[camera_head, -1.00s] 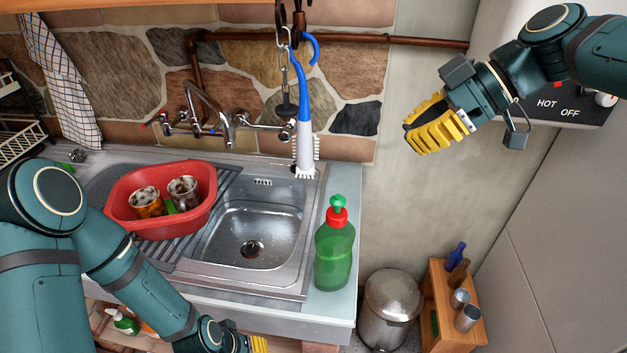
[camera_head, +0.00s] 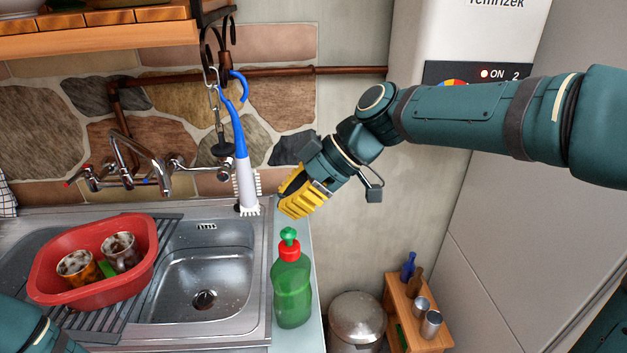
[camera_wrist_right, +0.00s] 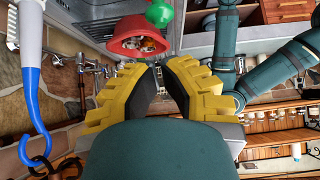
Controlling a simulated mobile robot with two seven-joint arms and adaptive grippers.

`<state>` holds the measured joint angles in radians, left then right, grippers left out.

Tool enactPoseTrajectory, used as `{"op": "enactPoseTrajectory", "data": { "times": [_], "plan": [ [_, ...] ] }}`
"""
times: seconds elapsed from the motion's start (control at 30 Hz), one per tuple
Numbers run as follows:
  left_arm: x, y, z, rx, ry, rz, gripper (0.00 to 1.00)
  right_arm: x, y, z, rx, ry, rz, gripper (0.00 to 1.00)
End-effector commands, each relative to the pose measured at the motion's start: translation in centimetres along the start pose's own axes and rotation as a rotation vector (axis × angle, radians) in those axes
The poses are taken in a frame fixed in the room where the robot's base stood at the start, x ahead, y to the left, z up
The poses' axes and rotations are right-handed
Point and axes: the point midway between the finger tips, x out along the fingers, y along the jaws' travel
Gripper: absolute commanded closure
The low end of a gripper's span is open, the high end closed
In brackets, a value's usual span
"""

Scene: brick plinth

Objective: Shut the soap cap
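The green soap bottle (camera_head: 292,297) stands upright on the counter strip right of the sink. It has a red collar (camera_head: 289,251) with a green cap (camera_head: 289,234) standing up on top. A round green piece (camera_wrist_right: 160,13), which looks like this cap, shows at the top edge of the right wrist view. My right gripper (camera_head: 297,205), with yellow ribbed fingers, is above and near the cap, apart from it. In the wrist view my right gripper (camera_wrist_right: 158,68) has a narrow gap between its fingers and holds nothing. My left gripper is out of view.
A red tub (camera_head: 45,265) with two mugs stands on the drainer left of the sink (camera_head: 205,272). A blue-and-white brush (camera_head: 243,170) hangs close left of my right gripper. A metal bin (camera_head: 357,322) and wooden rack (camera_head: 402,315) stand lower right.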

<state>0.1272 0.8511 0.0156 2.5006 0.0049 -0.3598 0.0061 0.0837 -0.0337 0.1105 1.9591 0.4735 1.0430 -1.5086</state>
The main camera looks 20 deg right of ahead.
Motion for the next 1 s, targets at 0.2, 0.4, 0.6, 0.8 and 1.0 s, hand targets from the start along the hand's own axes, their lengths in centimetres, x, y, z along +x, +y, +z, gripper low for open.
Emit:
{"op": "enactPoseTrajectory", "data": {
  "times": [0.2,0.4,0.6,0.8,1.0],
  "plan": [
    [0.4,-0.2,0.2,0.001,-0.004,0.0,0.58,2.0,0.0,2.2,0.004,0.0,0.001,1.0],
    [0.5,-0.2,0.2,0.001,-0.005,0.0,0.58,2.5,0.0,2.8,0.001,0.0,0.001,1.0],
    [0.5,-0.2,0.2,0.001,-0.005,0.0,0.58,2.5,0.0,2.8,0.001,0.0,0.001,1.0],
    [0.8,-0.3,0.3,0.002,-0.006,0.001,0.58,2.7,0.0,3.0,0.0,0.0,0.001,1.0],
    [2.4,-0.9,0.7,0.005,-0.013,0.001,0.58,3.6,0.0,3.9,0.0,0.0,0.002,1.0]
  ]
}}
